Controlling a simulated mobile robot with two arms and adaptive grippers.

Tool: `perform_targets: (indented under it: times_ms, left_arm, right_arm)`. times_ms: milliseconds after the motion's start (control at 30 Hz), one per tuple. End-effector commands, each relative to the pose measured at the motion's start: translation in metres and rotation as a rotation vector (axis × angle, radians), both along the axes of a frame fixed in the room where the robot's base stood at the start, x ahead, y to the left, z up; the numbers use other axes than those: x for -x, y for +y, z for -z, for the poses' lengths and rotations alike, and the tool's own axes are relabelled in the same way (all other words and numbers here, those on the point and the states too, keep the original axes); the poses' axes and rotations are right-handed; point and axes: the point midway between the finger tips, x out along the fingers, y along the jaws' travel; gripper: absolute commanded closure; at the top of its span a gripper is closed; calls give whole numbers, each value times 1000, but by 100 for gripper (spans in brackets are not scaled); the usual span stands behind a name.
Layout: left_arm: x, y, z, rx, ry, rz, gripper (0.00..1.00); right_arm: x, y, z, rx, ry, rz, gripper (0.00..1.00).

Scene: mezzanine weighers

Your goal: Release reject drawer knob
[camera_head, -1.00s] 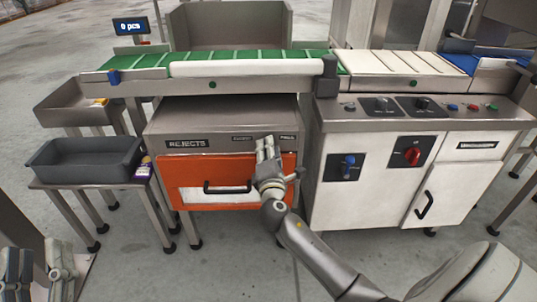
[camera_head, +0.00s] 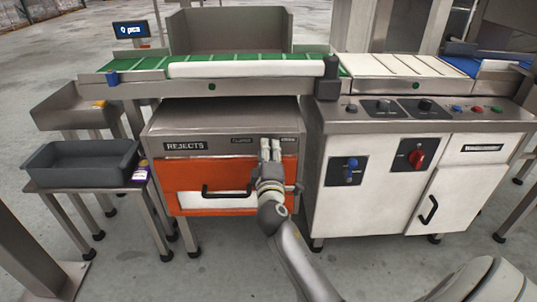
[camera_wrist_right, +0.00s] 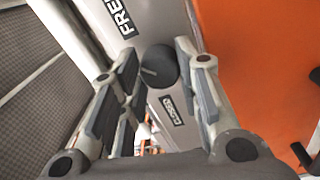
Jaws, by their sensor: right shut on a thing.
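The reject drawer unit (camera_head: 220,118) is a grey box marked REJECTS, with an orange drawer front (camera_head: 192,203) and a black bar handle (camera_head: 226,193). The drawer looks shut. My right gripper (camera_head: 270,150) is upright at the right of the unit's front, at the labelled strip above the orange front. In the right wrist view the dark round knob (camera_wrist_right: 158,66) sits between the fingers of my right gripper (camera_wrist_right: 157,62), which is shut on it. Labels lie on both sides of the knob; one begins with FRE. The head view hides the knob behind the fingers. My left gripper is not in view.
A dark grey tray (camera_head: 82,160) stands on a side table at the left. A white cabinet (camera_head: 385,190) with a blue knob (camera_head: 352,165) and a red knob (camera_head: 416,158) stands close to the right of the drawer. A green conveyor (camera_head: 135,62) runs above. The floor in front is open.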

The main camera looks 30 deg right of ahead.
Motion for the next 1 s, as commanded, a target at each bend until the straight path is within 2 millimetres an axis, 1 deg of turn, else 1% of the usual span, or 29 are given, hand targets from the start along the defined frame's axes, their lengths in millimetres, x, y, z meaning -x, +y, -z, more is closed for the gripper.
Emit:
perform_targets:
  times_ms: [33, 433, 467, 633, 1000]
  left_arm:
    - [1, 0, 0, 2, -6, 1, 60]
    - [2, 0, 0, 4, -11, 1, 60]
    - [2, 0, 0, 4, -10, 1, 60]
    - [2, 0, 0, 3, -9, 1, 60]
    - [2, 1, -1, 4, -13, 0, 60]
  right_arm:
    - [1, -1, 2, -8, 1, 3, 93]
    - [1, -1, 2, -13, -1, 2, 93]
    - [1, -1, 2, -13, -1, 2, 68]
    - [0, -1, 2, -11, -3, 2, 46]
    - [2, 1, 2, -11, -2, 0, 46]
